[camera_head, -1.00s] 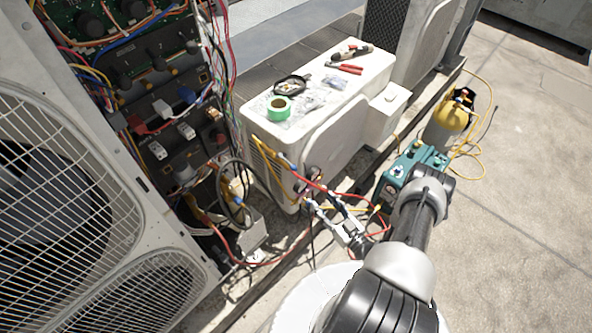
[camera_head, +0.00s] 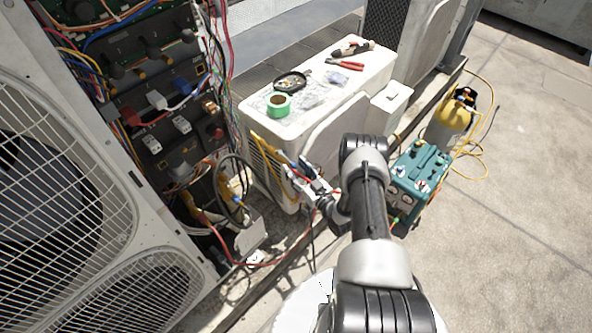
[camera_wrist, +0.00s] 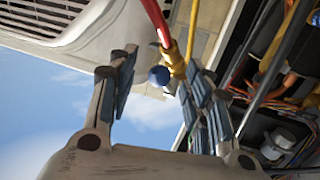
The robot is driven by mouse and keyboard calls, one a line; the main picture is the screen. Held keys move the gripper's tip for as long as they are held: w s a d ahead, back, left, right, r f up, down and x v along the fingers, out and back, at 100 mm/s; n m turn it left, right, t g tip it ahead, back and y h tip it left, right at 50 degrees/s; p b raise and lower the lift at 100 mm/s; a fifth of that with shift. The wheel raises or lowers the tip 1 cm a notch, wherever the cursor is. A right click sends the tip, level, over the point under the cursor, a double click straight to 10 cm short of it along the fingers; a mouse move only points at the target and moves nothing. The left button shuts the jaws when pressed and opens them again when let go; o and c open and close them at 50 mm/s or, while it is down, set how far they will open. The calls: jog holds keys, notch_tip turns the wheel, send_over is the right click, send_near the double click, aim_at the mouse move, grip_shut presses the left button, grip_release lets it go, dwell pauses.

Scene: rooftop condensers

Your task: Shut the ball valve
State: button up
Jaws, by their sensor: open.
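In the wrist view a brass-yellow fitting (camera_wrist: 176,62) sits at the end of a red hose (camera_wrist: 156,20). A round blue piece (camera_wrist: 159,75), which looks like the end of the valve's handle, shows beside it. My gripper (camera_wrist: 161,66) is open, with one finger on each side of the blue piece; I see no clear contact. In the head view my gripper (camera_head: 308,180) is at the near end of the small white condenser (camera_head: 335,125), by its hoses. The valve is too small and covered there to make out.
An open electrical cabinet with loose wires (camera_head: 170,110) stands left of my gripper. Green tape (camera_head: 278,105) and red pliers (camera_head: 345,64) lie on the condenser. A teal machine (camera_head: 420,168) and a yellow-topped cylinder (camera_head: 452,115) stand right of my arm. The roof farther right is clear.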

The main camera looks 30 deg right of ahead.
jog(key=shift+w, duration=0.25)
jog(key=shift+c, duration=0.6)
grip_shut()
